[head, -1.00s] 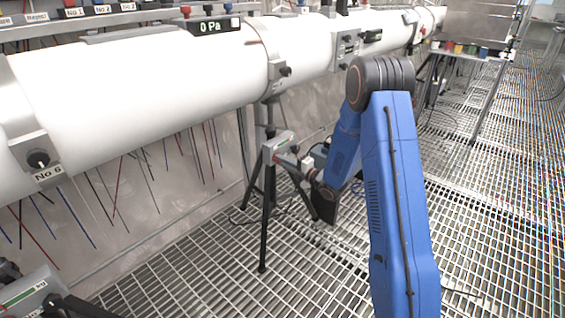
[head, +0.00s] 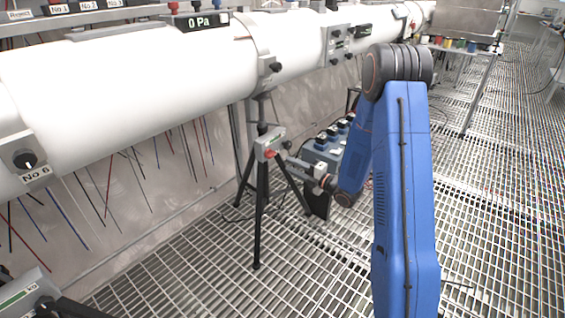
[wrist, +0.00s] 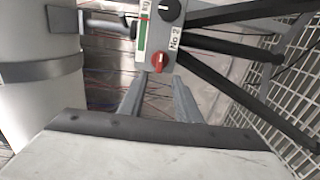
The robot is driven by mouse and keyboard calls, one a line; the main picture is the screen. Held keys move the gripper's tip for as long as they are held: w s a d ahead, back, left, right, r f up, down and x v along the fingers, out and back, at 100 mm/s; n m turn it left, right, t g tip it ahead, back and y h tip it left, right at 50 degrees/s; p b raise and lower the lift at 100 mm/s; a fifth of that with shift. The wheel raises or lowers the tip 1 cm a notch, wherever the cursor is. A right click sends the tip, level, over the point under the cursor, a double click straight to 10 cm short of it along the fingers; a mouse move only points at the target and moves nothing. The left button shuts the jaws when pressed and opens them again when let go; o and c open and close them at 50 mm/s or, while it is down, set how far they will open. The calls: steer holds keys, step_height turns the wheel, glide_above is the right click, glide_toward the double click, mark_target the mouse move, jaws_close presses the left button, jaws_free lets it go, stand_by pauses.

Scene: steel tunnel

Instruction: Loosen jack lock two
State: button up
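The jack marked No 2 stands on a black tripod under the white pipe. Its grey head (head: 270,141) carries a red knob (head: 269,153). In the wrist view the jack head (wrist: 151,40) shows a green strip, a black knob (wrist: 169,10), the No 2 label (wrist: 175,38) and the red knob (wrist: 160,62) with a pale pointer mark. My gripper (wrist: 157,80) is open and empty. Its two fingers point at the jack head, with the red knob ahead of and between the tips, apart from them. In the head view my gripper (head: 287,161) is just right of the jack head.
The black tripod legs (head: 261,210) spread over the grated floor (head: 190,270). A box with several dark sockets (head: 325,145) stands behind my gripper. The white pipe (head: 130,80) runs above. Another jack head (head: 25,297) is at the lower left. Floor at right is clear.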

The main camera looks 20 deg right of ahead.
steer(key=v, duration=0.8)
steer(key=shift+w, duration=0.1)
step_height(320, 180, up, 9)
steer(key=d+m+g+h, duration=0.1)
steer(key=d+m+h, duration=0.2)
steer(key=m+h, duration=0.45)
steer(key=s+d+r+m+g+h, duration=0.2)
steer(key=s+r+m+h, duration=0.3)
steer(key=s, duration=0.4)
steer(key=s+a+r+m+g, duration=0.1)
steer(key=s+m, duration=0.3)
steer(key=s, duration=0.7)
steer(key=s+a+r+m+g+y, duration=0.1)
steer(key=s+a+r+m+g, duration=0.1)
steer(key=s, duration=0.9)
steer(key=s+a+r+m+g+y, duration=0.1)
steer(key=s+a+m+g, duration=0.2)
steer(key=s, duration=0.7)
steer(key=a+m, duration=0.2)
steer(key=m, duration=0.2)
steer(key=shift+s+r+g, duration=0.2)
steer(key=shift+s+g, duration=0.2)
